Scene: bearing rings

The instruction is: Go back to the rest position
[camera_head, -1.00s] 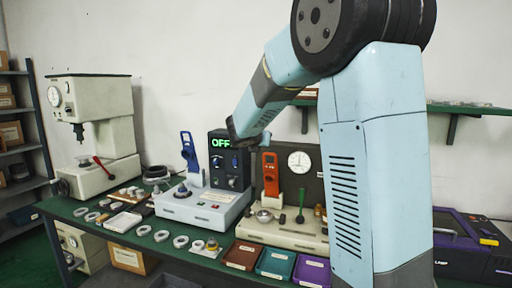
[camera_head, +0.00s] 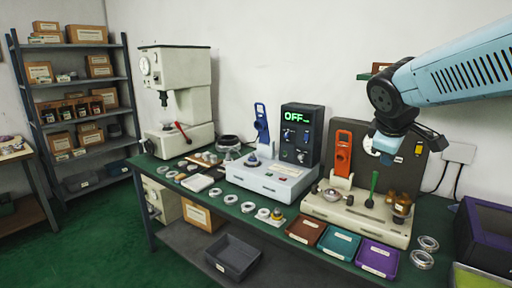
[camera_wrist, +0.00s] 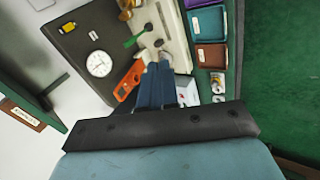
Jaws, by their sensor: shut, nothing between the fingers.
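My gripper (camera_wrist: 158,68) shows in the wrist view with its blue-grey fingers together and nothing between them. In the head view my arm reaches in from the upper right, and its dark wrist end hangs in front of the board of the cream test station (camera_head: 350,210). The gripper's fingertips are hard to make out there. The station carries an orange lever (camera_head: 343,153), a green-handled tool (camera_head: 373,186) and a dial gauge partly hidden behind my arm. The dial gauge (camera_wrist: 99,63) is clear in the wrist view.
A control box reading OFF (camera_head: 298,135) stands left of the station. Red (camera_head: 306,230), teal (camera_head: 338,243) and purple (camera_head: 378,257) trays line the bench front. Several rings lie along the front edge. A press (camera_head: 175,95) and shelving (camera_head: 85,115) stand at left. A purple-black machine is at right.

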